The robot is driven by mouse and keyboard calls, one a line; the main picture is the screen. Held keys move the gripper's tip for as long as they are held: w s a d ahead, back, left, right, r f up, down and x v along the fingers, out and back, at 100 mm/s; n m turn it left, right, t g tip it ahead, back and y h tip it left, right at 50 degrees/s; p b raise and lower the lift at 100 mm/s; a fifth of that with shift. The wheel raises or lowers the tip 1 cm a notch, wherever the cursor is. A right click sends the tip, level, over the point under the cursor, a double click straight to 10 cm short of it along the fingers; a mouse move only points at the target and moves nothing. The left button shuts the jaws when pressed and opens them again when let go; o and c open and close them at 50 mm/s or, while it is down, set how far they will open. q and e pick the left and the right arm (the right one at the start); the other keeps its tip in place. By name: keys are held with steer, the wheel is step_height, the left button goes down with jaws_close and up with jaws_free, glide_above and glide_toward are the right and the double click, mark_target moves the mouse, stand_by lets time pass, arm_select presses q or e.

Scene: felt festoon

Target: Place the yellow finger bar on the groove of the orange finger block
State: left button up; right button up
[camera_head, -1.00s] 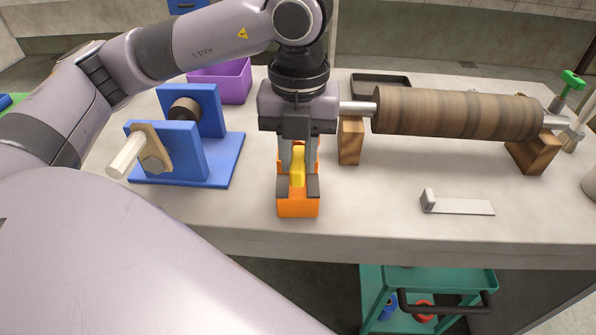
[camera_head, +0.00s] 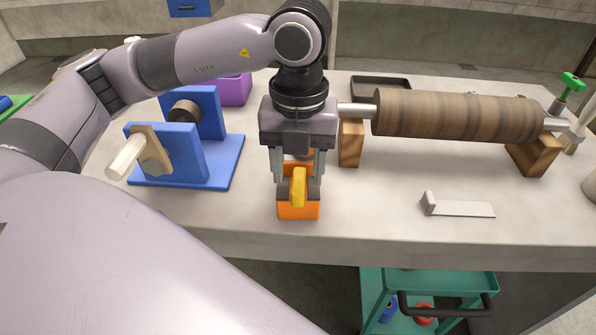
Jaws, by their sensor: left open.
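The orange finger block (camera_head: 298,211) stands near the front edge of the table, with dark grey top parts on both sides of its middle. The yellow finger bar (camera_head: 298,188) lies lengthwise over the middle of the block, and its near end overlaps the front face in the picture. I cannot tell whether it sits fully down in the groove, which the bar hides. My left gripper (camera_head: 298,178) points down over the block, open, with its fingers apart on either side of the bar and block. My right gripper is not in view.
A blue stand (camera_head: 190,150) with a pale handle is at left, before a purple bin (camera_head: 236,90). A wooden roller (camera_head: 455,114) rests on wooden supports at right. A white L-shaped piece (camera_head: 460,206) lies on the table (camera_head: 380,215). A teal cart (camera_head: 440,280) stands below.

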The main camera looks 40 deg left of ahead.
mark_target(298, 178)
arm_select(q)
step_height(298, 178, up, 10)
steer(key=p, duration=0.1)
steer(key=shift+r, duration=0.15)
stand_by(0.6)
